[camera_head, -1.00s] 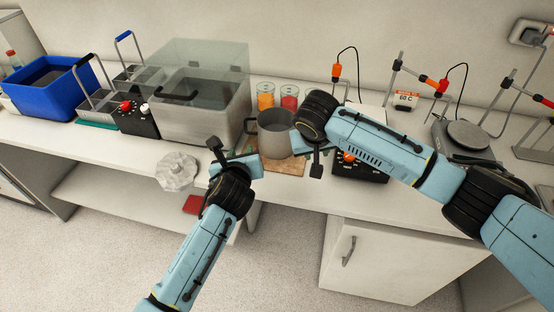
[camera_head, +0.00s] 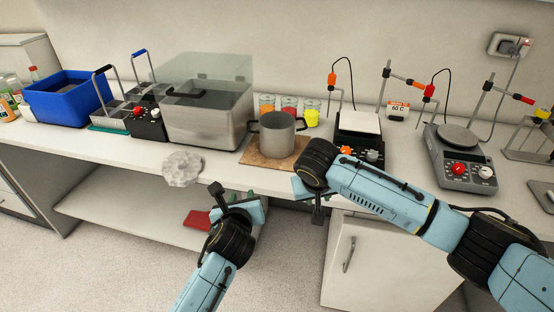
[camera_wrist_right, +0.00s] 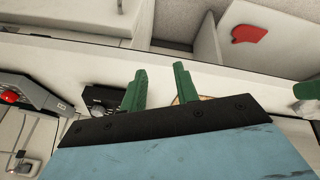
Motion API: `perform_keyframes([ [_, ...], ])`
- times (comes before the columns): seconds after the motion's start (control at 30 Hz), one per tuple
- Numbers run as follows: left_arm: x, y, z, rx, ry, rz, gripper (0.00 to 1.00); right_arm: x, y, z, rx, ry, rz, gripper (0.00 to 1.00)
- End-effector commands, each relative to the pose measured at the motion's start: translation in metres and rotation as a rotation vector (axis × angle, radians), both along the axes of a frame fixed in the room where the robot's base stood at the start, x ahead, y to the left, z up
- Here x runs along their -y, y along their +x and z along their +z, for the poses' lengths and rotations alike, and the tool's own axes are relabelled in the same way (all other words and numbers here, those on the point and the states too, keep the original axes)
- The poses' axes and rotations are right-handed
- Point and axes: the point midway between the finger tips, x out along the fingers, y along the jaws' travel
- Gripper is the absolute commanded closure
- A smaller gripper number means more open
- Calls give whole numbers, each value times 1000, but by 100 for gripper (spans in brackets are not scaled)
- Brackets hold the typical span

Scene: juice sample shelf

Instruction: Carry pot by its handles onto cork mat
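The grey pot (camera_head: 277,138) stands upright on the brown cork mat (camera_head: 252,158), on the bench. Its two dark side handles show, and nothing holds them. My left gripper (camera_head: 241,196) is in front of the bench edge, below and left of the pot, clear of it; its fingers are too small to judge. My right gripper (camera_head: 300,188) is in front of the bench, right of and below the pot. In the right wrist view its two green fingers (camera_wrist_right: 159,88) stand apart with nothing between them.
A hot plate (camera_head: 360,124) stands just right of the mat, a second one (camera_head: 458,148) farther right. Juice glasses (camera_head: 289,106) are behind the pot. A water bath (camera_head: 207,115), a white lump (camera_head: 182,168) and a blue bin (camera_head: 67,98) are to the left.

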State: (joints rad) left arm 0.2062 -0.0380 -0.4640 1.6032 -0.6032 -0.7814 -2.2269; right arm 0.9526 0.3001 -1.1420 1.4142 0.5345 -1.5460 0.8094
Motion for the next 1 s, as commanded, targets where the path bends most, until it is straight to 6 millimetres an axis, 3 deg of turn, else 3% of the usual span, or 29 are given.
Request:
perform_keyframes([
  [0.17,0,0,-9,1,0,0,69,-1,-1,-5,2,2,1,70],
  [0.27,0,0,-9,1,0,0,69,-3,-5,6,2,3,2,70],
  [0.7,0,0,-8,0,0,0,69,-15,-38,89,1,2,2,70],
  [1.0,0,0,-8,0,0,0,69,-18,-46,107,-1,1,0,70],
])
